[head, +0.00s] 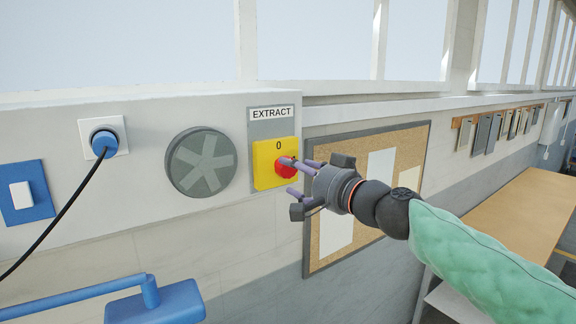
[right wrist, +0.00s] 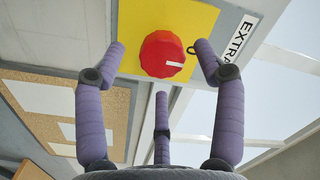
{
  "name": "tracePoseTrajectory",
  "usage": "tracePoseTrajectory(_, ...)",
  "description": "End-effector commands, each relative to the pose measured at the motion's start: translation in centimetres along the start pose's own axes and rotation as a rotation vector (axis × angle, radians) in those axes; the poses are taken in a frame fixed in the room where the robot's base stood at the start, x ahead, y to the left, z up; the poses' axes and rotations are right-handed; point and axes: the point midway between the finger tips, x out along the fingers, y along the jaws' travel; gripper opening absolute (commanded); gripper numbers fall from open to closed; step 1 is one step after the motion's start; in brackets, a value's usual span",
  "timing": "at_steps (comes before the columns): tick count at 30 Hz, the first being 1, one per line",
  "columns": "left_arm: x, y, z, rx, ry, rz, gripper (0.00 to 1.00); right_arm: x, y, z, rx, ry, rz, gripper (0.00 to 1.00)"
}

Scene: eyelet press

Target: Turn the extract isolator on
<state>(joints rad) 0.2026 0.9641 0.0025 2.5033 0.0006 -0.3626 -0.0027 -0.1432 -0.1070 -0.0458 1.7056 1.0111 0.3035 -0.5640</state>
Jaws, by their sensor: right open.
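The extract isolator is a yellow plate (head: 264,172) with a red rotary knob (head: 286,168), under a label reading EXTRACT (head: 272,112). A 0 is printed above the knob. In the right wrist view the red knob (right wrist: 162,54) carries a white mark pointing toward the label side, where the 0 is. My right gripper (head: 293,176) is open at the knob, its purple fingers partly covering it in the head view. In the right wrist view the fingers spread around the knob, with gaps visible; contact cannot be told. My left gripper is not in view.
A round grey vent (head: 201,162) and a blue plug (head: 104,142) with a black cable are on the wall to the left. A blue-framed switch (head: 24,193) is farther left. A blue bar (head: 75,298) crosses the lower left. A corkboard (head: 376,160) hangs close behind my right gripper.

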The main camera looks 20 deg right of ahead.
Motion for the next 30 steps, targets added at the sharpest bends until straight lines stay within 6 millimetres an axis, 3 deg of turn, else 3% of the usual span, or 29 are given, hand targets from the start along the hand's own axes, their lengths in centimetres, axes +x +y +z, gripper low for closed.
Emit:
tracePoseTrajectory(7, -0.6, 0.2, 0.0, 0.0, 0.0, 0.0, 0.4, 3.0, -0.1, -0.1, 0.0, 0.0, 0.0, 0.7)
tracePoseTrajectory(19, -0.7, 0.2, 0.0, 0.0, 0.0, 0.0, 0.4, 3.6, 0.0, 0.0, 0.0, 0.001, 0.0, 0.7)
tracePoseTrajectory(20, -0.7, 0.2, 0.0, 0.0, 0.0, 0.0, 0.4, 3.6, 0.0, 0.0, 0.0, 0.001, 0.0, 0.64)
tracePoseTrajectory(25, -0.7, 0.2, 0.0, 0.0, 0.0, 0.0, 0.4, 3.6, 0.0, 0.0, 0.0, 0.0, 0.0, 0.16)
tracePoseTrajectory(30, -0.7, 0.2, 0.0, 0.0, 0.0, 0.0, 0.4, 3.7, 0.0, 0.1, 0.001, -0.001, 0.0, 0.14)
